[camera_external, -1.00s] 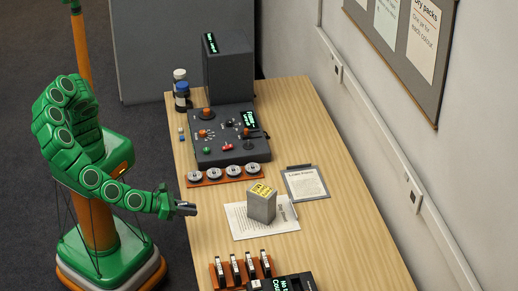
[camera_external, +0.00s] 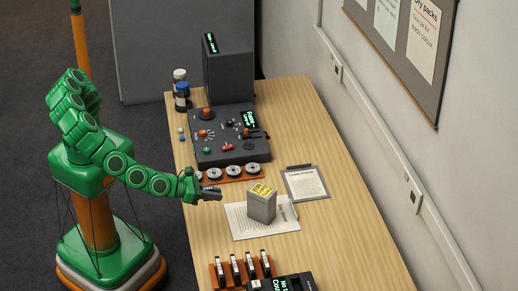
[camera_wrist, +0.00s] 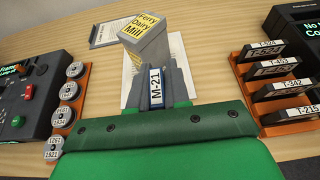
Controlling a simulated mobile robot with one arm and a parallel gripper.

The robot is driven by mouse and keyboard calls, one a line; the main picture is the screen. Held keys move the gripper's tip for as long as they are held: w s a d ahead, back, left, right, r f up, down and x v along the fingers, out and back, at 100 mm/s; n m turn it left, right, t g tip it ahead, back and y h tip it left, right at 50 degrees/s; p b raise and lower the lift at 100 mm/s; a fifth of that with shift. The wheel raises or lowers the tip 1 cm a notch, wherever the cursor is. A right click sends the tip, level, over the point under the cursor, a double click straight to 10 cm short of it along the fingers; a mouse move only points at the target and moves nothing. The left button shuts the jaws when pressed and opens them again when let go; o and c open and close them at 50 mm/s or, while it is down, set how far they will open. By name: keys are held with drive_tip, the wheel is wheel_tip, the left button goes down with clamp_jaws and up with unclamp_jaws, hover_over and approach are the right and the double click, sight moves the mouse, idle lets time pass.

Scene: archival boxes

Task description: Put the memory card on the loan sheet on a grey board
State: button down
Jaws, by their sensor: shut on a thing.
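My gripper (camera_external: 212,194) is shut on a small card with a white M-21 label (camera_wrist: 156,86), which I take for the memory card. It is held over the table's near-left edge, and the card is too small to make out in the external view. The loan sheet on its grey board (camera_external: 305,183) lies flat on the table, right of and beyond my gripper. It also shows in the wrist view (camera_wrist: 107,32), at the upper left, partly hidden by a grey box.
The grey box (camera_external: 262,207) with a yellow label stands on a white paper (camera_external: 242,224), between my gripper and the board. An orange rack of round tins (camera_external: 232,173) and a control console (camera_external: 225,148) lie behind. An orange rack of black cartridges (camera_wrist: 284,83) is at right in the wrist view.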

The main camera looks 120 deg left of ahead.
drive_tip(key=shift+t, duration=0.3)
drive_tip(key=w+a, duration=0.1)
drive_tip(key=a, duration=0.4)
drive_tip(key=w+a, duration=0.2)
drive_tip(key=a, duration=0.4)
drive_tip(key=w+a+r, duration=0.1)
drive_tip(key=w+a, duration=0.1)
drive_tip(key=a, duration=0.4)
drive_tip(key=shift+w, duration=0.2)
drive_tip(key=s+a+f, duration=0.1)
drive_tip(key=a, duration=0.8)
drive_tip(key=s+a+f, duration=0.2)
drive_tip(key=a, duration=0.6)
hover_over(309, 183)
drive_tip(key=s+d, duration=0.1)
drive_tip(key=s, duration=0.1)
drive_tip(key=shift+s+d+f, duration=0.1)
drive_tip(key=shift+f, duration=1.55)
drive_tip(key=shift+s+d+f, duration=0.1)
drive_tip(key=shift+f, duration=1.5)
drive_tip(key=shift+w+a+f, duration=0.35)
drive_tip(key=shift+w+f, duration=0.25)
drive_tip(key=shift+f, duration=0.25)
drive_tip(key=shift+w+a+f, duration=0.35)
drive_tip(key=shift+w+f, duration=0.2)
drive_tip(key=shift+f, duration=0.25)
drive_tip(key=shift+w+f, duration=0.1)
drive_tip(key=shift+f, duration=1.4)
drive_tip(key=shift+f, duration=0.15)
